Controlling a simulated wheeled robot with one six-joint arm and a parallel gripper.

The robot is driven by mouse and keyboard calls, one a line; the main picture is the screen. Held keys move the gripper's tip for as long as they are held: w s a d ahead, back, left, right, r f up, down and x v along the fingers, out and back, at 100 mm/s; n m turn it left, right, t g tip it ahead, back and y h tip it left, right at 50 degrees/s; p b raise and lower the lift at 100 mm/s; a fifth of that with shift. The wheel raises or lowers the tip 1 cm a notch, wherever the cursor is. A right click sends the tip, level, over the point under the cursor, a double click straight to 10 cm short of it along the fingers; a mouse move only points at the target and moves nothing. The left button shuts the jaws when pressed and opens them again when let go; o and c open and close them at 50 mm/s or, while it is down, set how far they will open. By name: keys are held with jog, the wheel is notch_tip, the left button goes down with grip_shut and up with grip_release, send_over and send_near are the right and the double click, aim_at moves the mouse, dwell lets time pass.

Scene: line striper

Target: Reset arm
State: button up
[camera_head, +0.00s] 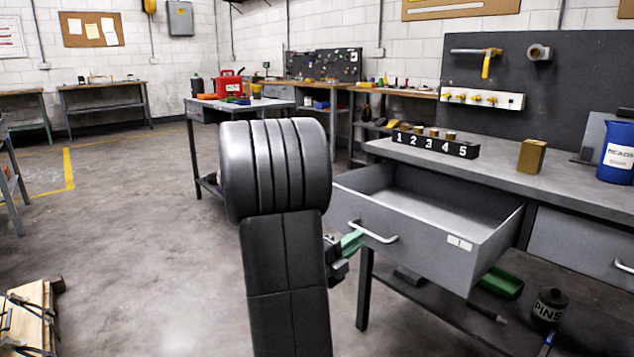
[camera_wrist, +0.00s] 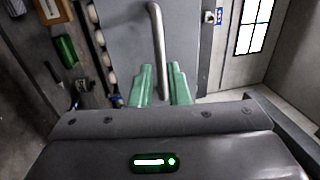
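My gripper (camera_head: 355,243) has green fingertips and is partly hidden behind my own dark arm in the head view. It is at the left end of the pulled-out drawer's silver handle (camera_head: 374,233). In the wrist view, the two green fingers (camera_wrist: 161,85) stand apart, one on each side of the handle bar (camera_wrist: 157,45). I cannot tell whether they touch it. The grey drawer (camera_head: 425,236) is open and looks empty inside. My arm stands upright in the middle of the head view.
The workbench (camera_head: 490,172) carries a numbered block (camera_head: 432,144), a brass-coloured block (camera_head: 532,155) and a blue container (camera_head: 617,152). A lower shelf holds a green tray (camera_head: 502,283) and a pins canister (camera_head: 550,303). A wooden pallet (camera_head: 28,318) lies front left.

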aim_at(367, 232)
jog(key=shift+b+x, duration=0.3)
jog(key=shift+x, duration=2.1)
